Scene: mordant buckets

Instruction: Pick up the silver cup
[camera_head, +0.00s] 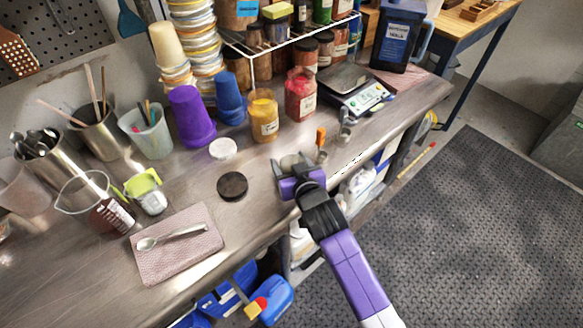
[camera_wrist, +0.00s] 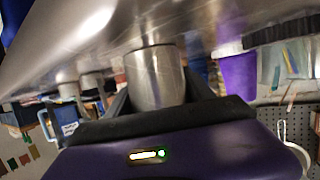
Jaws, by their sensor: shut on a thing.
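The silver cup (camera_wrist: 155,78) is a small plain metal cup. It stands between the two dark fingers of my gripper (camera_wrist: 156,92) in the wrist view, and they are shut on its sides. In the head view my purple and black gripper (camera_head: 287,168) is at the front edge of the metal bench. There the cup (camera_head: 289,161) is small and partly hidden by the gripper. The wrist picture looks upside down, with the bench top above the cup. I cannot tell whether the cup touches the bench.
Small metal pieces and an orange-topped item (camera_head: 320,137) stand just right of my gripper. A dark round lid (camera_head: 232,186), a white lid (camera_head: 222,149), a yellow jar (camera_head: 263,116) and a red jar (camera_head: 300,95) are nearby. A scale (camera_head: 357,93) stands further right.

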